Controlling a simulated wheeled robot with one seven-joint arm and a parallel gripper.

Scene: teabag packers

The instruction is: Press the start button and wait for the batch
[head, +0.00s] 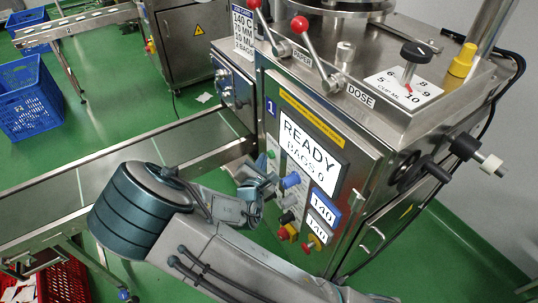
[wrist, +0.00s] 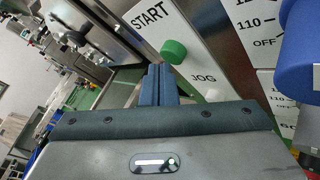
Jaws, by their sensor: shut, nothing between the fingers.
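The start button is a green knob (wrist: 173,51) beside the label START in the wrist view. My gripper (wrist: 160,68) is shut and empty, its fingertips just below and left of that button in the picture. I cannot tell whether they touch it. In the head view my gripper (head: 268,180) is in front of the packer's control panel, near a blue knob (head: 291,180). A small green button (head: 271,154) shows just above it. The screen (head: 309,152) reads READY and BAGS 0.
A blue knob (wrist: 304,50) is at the right of the wrist view. Two levers with red knobs (head: 299,24) stand on top of the packer. A conveyor (head: 160,150) runs left from the machine. A blue crate (head: 30,100) stands on the green floor.

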